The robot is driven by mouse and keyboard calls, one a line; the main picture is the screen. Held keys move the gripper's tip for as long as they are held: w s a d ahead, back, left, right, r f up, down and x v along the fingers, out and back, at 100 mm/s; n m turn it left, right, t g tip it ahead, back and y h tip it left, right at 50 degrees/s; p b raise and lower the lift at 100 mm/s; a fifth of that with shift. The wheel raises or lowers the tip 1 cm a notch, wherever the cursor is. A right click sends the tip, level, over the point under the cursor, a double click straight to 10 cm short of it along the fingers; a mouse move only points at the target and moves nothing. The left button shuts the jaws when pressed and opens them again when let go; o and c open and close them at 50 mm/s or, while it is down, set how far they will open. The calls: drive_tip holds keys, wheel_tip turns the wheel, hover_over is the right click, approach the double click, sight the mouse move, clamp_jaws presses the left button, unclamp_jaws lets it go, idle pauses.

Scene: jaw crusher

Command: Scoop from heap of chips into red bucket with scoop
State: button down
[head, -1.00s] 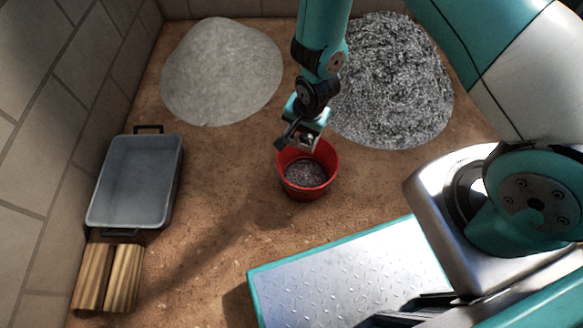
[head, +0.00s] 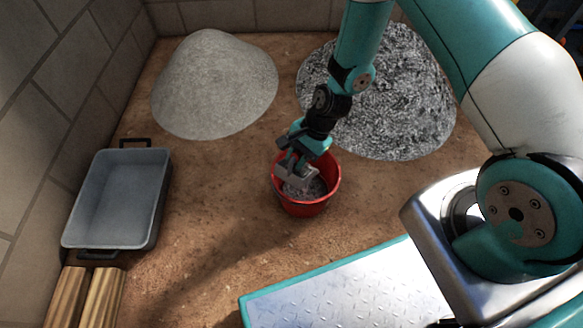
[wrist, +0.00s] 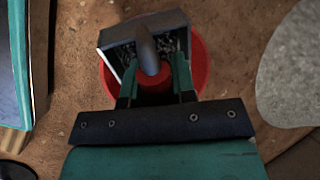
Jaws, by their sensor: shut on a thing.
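My gripper (wrist: 155,90) is shut on the handle of a grey metal scoop (head: 296,176). In the wrist view the scoop (wrist: 120,55) shows its box-like pan with some dark chips in it. The scoop is over the mouth of the red bucket (head: 309,208), which stands on the dirt floor; the bucket rim also shows in the wrist view (wrist: 200,72). Grey chips lie inside the bucket, partly hidden by the scoop. The heap of chips (head: 410,105), speckled dark and light, is behind and right of the bucket, partly hidden by my arm.
A smooth pale grey heap (head: 212,85) lies at the back left. A grey tray (head: 115,200) with handles stands by the left wall. Wooden blocks (head: 92,298) lie at the lower left. Bare dirt floor lies between tray and bucket.

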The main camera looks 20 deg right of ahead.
drive_tip(key=shift+w+d+f+g+y+b, duration=0.25)
drive_tip(key=shift+w+d+g+y+b, duration=0.2)
drive_tip(key=shift+d+y+b, duration=0.35)
drive_tip(key=y+b, duration=0.1)
drive_tip(key=w+d+g+y+b, duration=0.1)
drive_tip(key=w+d+g+y, duration=0.1)
drive_tip(key=shift+d+f+m+b, duration=0.2)
drive_tip(key=shift+f+m+b, duration=0.05)
drive_tip(key=shift+m+b, duration=0.15)
drive_tip(key=shift+w+d+r+g+y+b, duration=0.25)
drive_tip(key=shift+w+d+g+y+b, duration=0.1)
drive_tip(key=shift+d+g+y+b, duration=0.35)
drive_tip(key=shift+a, duration=0.2)
idle(0.3)
